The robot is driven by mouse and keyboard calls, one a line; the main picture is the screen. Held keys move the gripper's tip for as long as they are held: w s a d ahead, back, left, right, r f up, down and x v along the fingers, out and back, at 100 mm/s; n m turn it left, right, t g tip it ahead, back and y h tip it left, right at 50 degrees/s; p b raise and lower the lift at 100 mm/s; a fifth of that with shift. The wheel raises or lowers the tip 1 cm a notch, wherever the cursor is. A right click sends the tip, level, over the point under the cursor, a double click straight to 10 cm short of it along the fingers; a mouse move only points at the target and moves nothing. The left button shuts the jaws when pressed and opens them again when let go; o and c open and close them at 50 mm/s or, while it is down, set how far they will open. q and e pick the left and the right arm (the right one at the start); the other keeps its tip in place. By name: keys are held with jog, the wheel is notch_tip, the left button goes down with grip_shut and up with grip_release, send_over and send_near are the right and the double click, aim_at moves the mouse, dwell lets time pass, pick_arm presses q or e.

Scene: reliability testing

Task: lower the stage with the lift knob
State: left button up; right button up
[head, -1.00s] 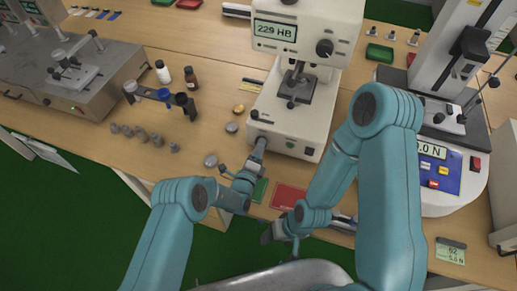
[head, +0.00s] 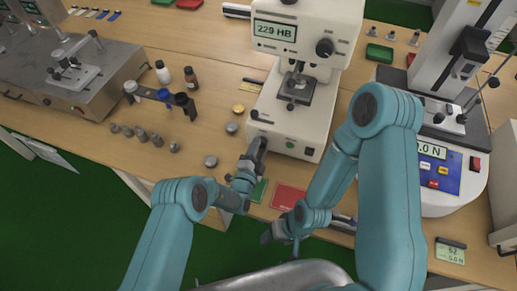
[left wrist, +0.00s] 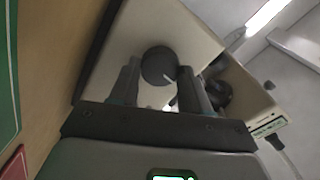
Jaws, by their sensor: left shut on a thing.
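The hardness tester (head: 308,30) is a cream bench machine whose display reads 229 HB. Its small dark stage (head: 296,90) sits below the indenter, on the base. The lift knob (left wrist: 158,65) is a dark round knob on the front of the base; it shows between my left fingertips in the left wrist view. My left gripper (head: 257,152) is at the lower left of the tester's front and is shut on the knob. In the head view the gripper hides the knob. My right gripper (head: 280,232) hangs in front of the bench edge, away from the tester; its jaws are unclear.
A red mat (head: 289,198) and a green mat (head: 259,190) lie at the bench front. Several grey weights and bottles stand to the left. A force tester (head: 440,175) stands at the right. My right arm crosses in front of the bench.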

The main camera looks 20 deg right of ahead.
pick_arm(q)
jog(key=shift+a, duration=0.1)
dwell(0.5)
jog(key=o, duration=1.1)
jog(key=b+v, duration=0.2)
jog(key=v, duration=1.3)
jog(key=shift+w+f, duration=0.1)
jog(key=shift+s+a, duration=0.4)
jog(key=shift+s, duration=0.2)
